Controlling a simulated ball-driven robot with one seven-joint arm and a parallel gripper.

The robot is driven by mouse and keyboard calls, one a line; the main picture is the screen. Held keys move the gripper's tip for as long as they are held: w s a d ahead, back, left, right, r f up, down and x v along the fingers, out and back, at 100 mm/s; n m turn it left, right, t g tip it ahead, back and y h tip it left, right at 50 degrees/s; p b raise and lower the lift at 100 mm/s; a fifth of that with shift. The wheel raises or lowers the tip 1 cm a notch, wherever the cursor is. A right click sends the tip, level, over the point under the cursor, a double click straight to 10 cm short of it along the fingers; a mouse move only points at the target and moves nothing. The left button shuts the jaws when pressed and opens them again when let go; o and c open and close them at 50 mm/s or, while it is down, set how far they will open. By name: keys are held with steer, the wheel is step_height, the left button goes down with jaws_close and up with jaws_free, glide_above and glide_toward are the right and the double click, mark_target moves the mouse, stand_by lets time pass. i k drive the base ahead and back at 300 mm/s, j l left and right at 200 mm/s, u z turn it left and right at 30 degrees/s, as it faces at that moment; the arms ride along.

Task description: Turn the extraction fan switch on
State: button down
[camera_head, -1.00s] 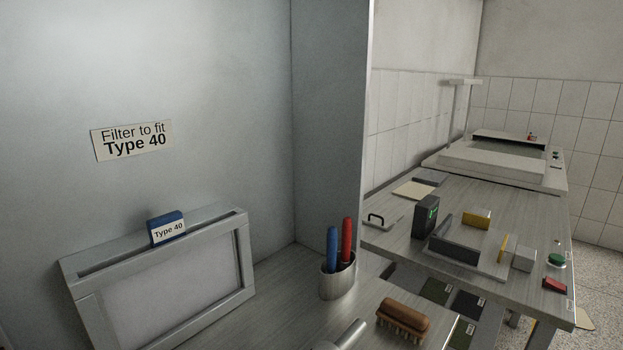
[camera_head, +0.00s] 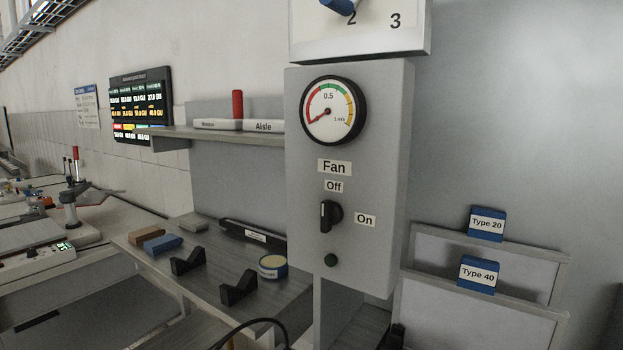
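The fan switch (camera_head: 330,216) is a black rotary knob on the front of a grey control box (camera_head: 375,200). Its handle stands upright, toward the "Off" label (camera_head: 334,186); the "On" label (camera_head: 365,219) is to its right. A "Fan" label (camera_head: 334,167) is above. A round gauge (camera_head: 332,111) sits higher on the box, its needle at the low left end in the red. A dark green lamp (camera_head: 331,260) below the knob looks unlit. My gripper is not in view.
Two framed filters with blue tags, Type 20 (camera_head: 487,223) and Type 40 (camera_head: 478,274), stand right of the box. At left, a bench holds black cradles (camera_head: 238,288), a round tin (camera_head: 272,267) and blocks. A shelf (camera_head: 205,134) juts out behind. A black cable (camera_head: 255,324) curves at the bottom.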

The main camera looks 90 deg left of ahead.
mark_target(331, 214)
steer(key=k+u, duration=0.1)
steer(key=u, duration=1.45)
steer(key=l+u, duration=0.25)
steer(key=l, duration=0.2)
steer(key=k+l+u, duration=0.1)
steer(key=l+u, duration=0.15)
steer(key=l, duration=0.15)
steer(key=k+l+u, duration=0.1)
steer(key=l+u, duration=0.15)
steer(key=l, duration=0.15)
